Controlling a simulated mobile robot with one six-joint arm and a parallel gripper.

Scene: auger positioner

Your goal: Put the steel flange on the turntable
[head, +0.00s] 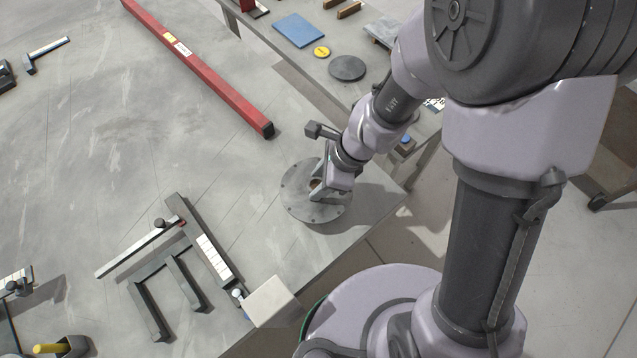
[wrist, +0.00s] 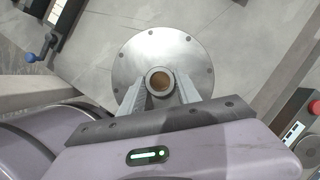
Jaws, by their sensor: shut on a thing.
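The steel flange (head: 303,205) is a grey round disc with small holes around its rim and a raised hub in the middle. My gripper (head: 320,186) is shut on this hub. In the wrist view the flange (wrist: 185,52) lies past the two fingers (wrist: 160,90), which press on either side of the hub with its brown bore. The flange is over the grey worktop near its right edge; I cannot tell whether it touches the top. I cannot pick out the turntable with certainty.
A long red beam (head: 195,66) lies on the grey worktop (head: 110,130). A dark frame with a white scale (head: 212,258) and a pale block (head: 270,300) are at lower left. A dark disc (head: 347,68), a yellow disc (head: 321,52) and a blue plate (head: 300,30) lie on the back bench.

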